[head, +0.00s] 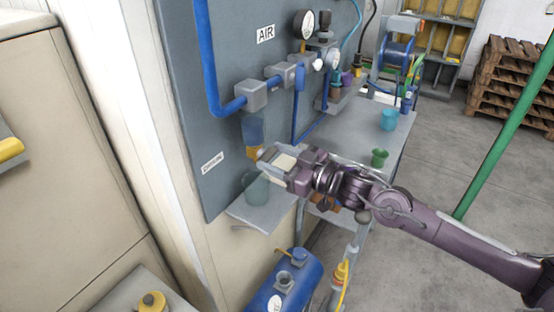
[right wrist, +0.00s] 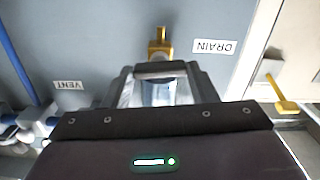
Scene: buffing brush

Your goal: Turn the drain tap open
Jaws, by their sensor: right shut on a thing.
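The brass-yellow drain tap (head: 254,153) sits under a blue filter bowl (head: 252,128) on the grey panel. My right gripper (head: 266,154) reaches in from the right and is shut on the tap. In the right wrist view the tap's yellow body (right wrist: 159,45) shows just beyond my fingertips (right wrist: 160,70), beside a white DRAIN label (right wrist: 213,47). The fingers hide part of the tap, so I cannot tell how far its handle is turned. My left gripper is not in view.
A translucent jar (head: 256,190) stands on a small shelf (head: 262,215) below the tap. Blue pipes (head: 209,70) and a gauge (head: 304,22) are on the panel above. A blue tank (head: 285,285) is below. A bench (head: 350,135) with cups lies right, beyond my arm.

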